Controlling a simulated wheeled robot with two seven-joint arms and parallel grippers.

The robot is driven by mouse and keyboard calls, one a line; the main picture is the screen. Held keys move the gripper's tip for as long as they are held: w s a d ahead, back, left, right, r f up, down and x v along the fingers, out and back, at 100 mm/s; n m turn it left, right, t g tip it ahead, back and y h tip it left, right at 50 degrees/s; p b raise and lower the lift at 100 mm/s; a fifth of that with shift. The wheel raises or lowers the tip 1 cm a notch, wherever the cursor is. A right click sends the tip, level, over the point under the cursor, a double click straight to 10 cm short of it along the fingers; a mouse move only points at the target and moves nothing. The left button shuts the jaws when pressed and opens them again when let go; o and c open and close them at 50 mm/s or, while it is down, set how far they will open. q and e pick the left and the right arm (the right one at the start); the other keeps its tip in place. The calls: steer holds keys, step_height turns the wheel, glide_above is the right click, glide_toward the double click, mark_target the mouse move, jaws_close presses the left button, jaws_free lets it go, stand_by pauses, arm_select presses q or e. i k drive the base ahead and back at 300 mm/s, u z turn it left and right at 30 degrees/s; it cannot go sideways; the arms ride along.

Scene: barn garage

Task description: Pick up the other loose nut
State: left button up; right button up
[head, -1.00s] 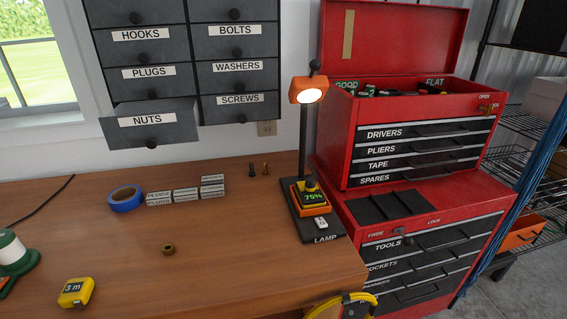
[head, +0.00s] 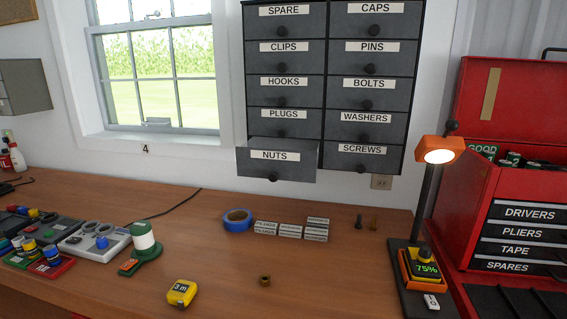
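Neither of my grippers shows in the head view.
The lit lamp (head: 438,150) and red tool chest (head: 520,210) are at right. Trays and a green-based spool (head: 143,240) are at left.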

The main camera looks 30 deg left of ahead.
mark_target(265, 279)
steer(key=u, duration=2.6)
steer(key=k, duration=1.05)
steer(key=z, duration=2)
